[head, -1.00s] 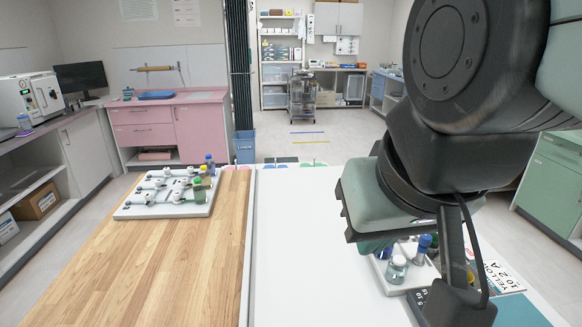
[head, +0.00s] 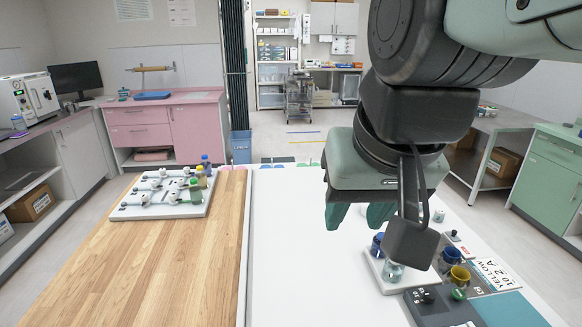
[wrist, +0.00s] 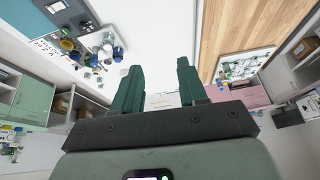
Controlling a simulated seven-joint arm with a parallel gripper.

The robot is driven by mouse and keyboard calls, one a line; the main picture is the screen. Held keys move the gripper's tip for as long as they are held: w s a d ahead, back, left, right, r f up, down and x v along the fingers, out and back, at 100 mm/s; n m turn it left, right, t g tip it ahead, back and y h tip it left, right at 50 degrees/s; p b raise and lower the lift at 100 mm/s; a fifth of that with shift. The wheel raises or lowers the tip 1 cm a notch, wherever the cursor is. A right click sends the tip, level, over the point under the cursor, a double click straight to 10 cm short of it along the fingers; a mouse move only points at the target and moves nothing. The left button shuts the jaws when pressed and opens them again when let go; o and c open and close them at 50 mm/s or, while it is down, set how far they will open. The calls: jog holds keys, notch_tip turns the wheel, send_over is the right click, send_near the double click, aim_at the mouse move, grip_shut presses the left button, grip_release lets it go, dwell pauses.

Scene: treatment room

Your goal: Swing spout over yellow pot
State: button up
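A small yellow pot (head: 458,276) stands on the right of the white table, beside a card lettered "YELLOW". A blue pot (head: 449,257) is just behind it. The pots also show small at the upper left of the wrist view, where the yellow one (wrist: 74,55) is partly hard to make out. I cannot clearly pick out a spout; part of that area is behind my wrist. My gripper (head: 360,215) is above the white table, left of and apart from the yellow pot. In the wrist view my gripper (wrist: 157,78) has its two fingers apart with nothing between them.
A glass jar (head: 392,271) and a blue-capped bottle (head: 377,246) stand on a white tray below my gripper. A dark panel with knobs (head: 428,298) is at the near right. A white board with valves (head: 165,208) lies on the wooden surface. The middle white tabletop is clear.

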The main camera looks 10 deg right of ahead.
jog(key=o, duration=0.3)
jog(key=w+d+m+g, duration=0.1)
jog(key=w+d+m, duration=0.3)
jog(key=w, duration=0.7)
jog(key=m, duration=0.2)
jog(key=shift+m+g+y, duration=0.3)
jog(key=shift+y, duration=0.1)
jog(key=w+d+f+m+y, duration=0.1)
jog(key=w+d+f+m, duration=0.6)
jog(key=d, duration=0.4)
jog(key=w+d+f+m, duration=0.5)
jog(key=w+d+m, duration=0.2)
jog(key=w+d, duration=0.35)
jog(key=d+f+m+y, duration=0.1)
jog(key=d+f+m, duration=0.6)
jog(key=d+f, duration=0.5)
jog(key=x, duration=1)
jog(key=shift+s+d+f, duration=0.1)
jog(key=shift+d+f, duration=0.05)
jog(key=shift+f, duration=0.1)
grip_shut()
